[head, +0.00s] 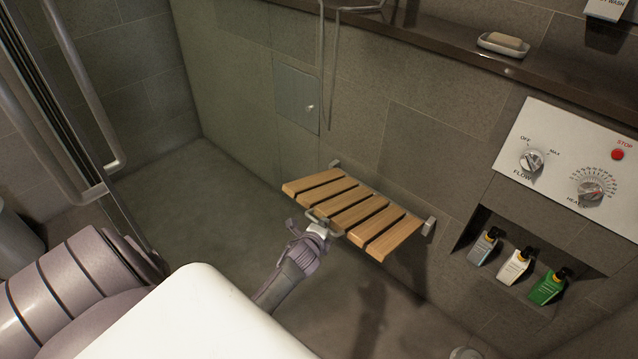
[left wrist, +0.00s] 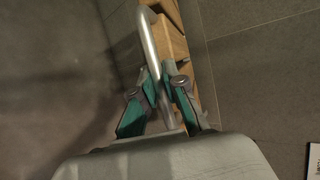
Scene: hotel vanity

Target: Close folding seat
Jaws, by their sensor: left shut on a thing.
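The folding seat (head: 345,207) has several wooden slats and is mounted on the tiled wall by metal brackets. It sticks out from the wall, folded down and roughly level. A metal handle (left wrist: 151,50) is on its front edge. My left gripper (head: 318,230) is at that front edge, and in the left wrist view it (left wrist: 160,92) is shut on the handle, with one finger on each side of the bar. The wooden slats (left wrist: 172,40) show just beyond the bar. My right gripper is not in view.
A control panel (head: 566,150) with two knobs and a red button is on the wall at right. Bottles (head: 515,266) stand in a niche below it. A ledge with a soap dish (head: 503,47) runs above. A small wall door (head: 296,98) is at left. The floor (head: 215,200) left of the seat is clear.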

